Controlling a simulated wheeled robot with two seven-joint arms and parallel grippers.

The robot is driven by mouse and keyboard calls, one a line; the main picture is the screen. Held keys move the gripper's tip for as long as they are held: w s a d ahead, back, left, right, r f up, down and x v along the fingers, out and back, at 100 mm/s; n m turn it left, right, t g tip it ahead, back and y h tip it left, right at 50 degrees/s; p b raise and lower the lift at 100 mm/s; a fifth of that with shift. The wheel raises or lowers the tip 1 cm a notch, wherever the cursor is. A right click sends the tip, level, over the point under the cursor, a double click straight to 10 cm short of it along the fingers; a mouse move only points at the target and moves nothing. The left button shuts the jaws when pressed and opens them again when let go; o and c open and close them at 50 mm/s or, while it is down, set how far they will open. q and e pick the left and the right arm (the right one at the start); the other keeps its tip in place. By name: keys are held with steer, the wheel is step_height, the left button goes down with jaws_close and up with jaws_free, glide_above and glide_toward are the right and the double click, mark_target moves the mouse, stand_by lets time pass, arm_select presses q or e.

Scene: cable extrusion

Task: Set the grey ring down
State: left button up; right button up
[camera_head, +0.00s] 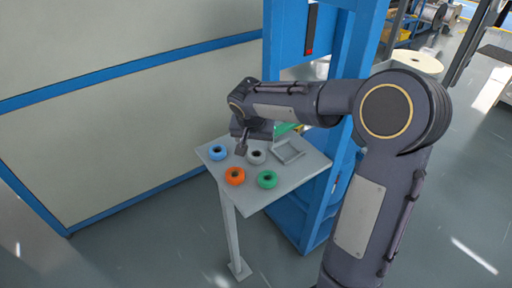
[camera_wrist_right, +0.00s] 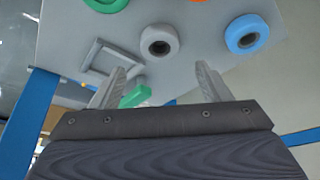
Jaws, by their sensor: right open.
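The grey ring (camera_head: 257,156) lies flat on the small grey table (camera_head: 270,195), between the blue ring and a square grey frame. In the right wrist view the grey ring (camera_wrist_right: 159,41) lies beyond the fingertips, apart from them, with nothing between the fingers. My right gripper (camera_head: 241,147) is open and empty, above the table just left of the grey ring; it also shows in the right wrist view (camera_wrist_right: 160,78). My left gripper is not in view.
A blue ring (camera_head: 218,152), an orange ring (camera_head: 235,176) and a green ring (camera_head: 267,179) lie around the grey one. The square grey frame (camera_head: 289,152) is to its right. A green object (camera_wrist_right: 135,96) sits near the table's edge. A blue machine post (camera_head: 345,110) stands behind.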

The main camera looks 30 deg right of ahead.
steer(key=s+a+r+n+y, duration=0.1)
steer(key=s+r, duration=0.2)
steer(key=s, duration=0.4)
steer(key=s+a+r+n+y, duration=0.1)
steer(key=s+a+r+y, duration=0.15)
steer(key=s, duration=0.35)
steer(key=s+a+f+n+t+y, duration=0.1)
steer(key=s+a+n, duration=0.1)
steer(key=s, duration=0.5)
steer(key=s+a+f+n+t+y, duration=0.1)
steer(key=s+a+f+n+y, duration=0.1)
steer(key=s+a, duration=0.2)
steer(key=s, duration=0.3)
steer(key=shift+a+f, duration=0.3)
steer(key=shift+a, duration=0.1)
